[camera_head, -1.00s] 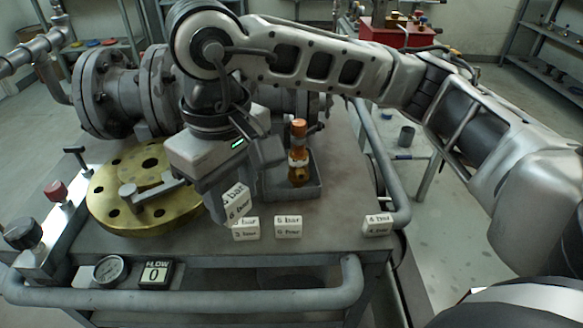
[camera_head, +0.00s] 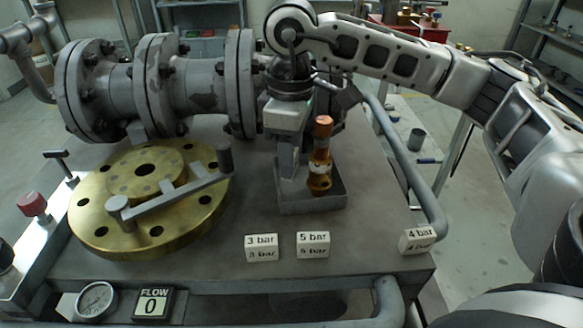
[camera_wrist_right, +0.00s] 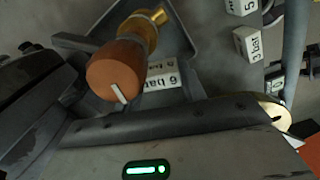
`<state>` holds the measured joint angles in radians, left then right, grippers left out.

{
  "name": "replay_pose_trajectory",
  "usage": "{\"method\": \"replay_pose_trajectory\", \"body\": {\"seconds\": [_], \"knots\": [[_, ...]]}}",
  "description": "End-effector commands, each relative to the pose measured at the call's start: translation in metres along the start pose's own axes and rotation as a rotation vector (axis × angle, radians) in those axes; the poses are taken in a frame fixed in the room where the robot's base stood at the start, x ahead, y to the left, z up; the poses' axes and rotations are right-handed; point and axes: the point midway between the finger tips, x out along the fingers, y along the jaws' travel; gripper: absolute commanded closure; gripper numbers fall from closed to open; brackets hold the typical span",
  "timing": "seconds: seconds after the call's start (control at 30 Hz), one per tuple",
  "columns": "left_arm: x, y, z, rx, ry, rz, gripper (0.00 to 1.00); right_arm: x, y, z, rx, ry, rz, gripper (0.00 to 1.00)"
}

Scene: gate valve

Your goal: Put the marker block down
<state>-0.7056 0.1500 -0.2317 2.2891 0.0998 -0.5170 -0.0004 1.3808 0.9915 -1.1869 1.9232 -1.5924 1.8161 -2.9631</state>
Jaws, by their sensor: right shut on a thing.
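The marker block labelled 6 bar (camera_wrist_right: 160,86) shows in the right wrist view, partly covered by the orange knob and the dark gripper edge. The head view does not show it. My right gripper (camera_head: 289,182) is shut on the 6 bar block. It points down at the grey tray (camera_head: 312,205), just left of the brass valve (camera_head: 319,170) with its orange knob (camera_wrist_right: 115,70). Whether the block touches the tray cannot be told. My left gripper is not in view.
The 3 bar block (camera_head: 261,248), 5 bar block (camera_head: 313,245) and 4 bar block (camera_head: 418,241) stand along the table's front. A brass flange (camera_head: 90,225) with a lever lies left. Grey pipework (camera_head: 170,85) stands behind. The table between tray and blocks is clear.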

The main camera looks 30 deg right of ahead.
Motion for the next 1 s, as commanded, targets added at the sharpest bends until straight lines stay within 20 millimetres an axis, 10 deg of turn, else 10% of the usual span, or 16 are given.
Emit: {"method": "replay_pose_trajectory", "body": {"seconds": [0.4, 0.9, 0.93, 1.0], "knots": [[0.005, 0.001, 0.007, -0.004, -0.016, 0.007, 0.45, 0.042, 0.011, -0.001, 0.002, -0.002, -0.001, 0.81], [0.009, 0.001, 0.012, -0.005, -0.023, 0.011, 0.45, 0.048, 0.011, -0.002, 0.001, 0.0, 0.001, 0.81], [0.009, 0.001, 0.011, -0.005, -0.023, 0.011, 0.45, 0.047, 0.011, -0.002, 0.001, 0.0, 0.001, 0.54], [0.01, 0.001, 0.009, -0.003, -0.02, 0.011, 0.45, 0.047, 0.011, -0.002, 0.001, 0.0, 0.001, 0.5]]}}
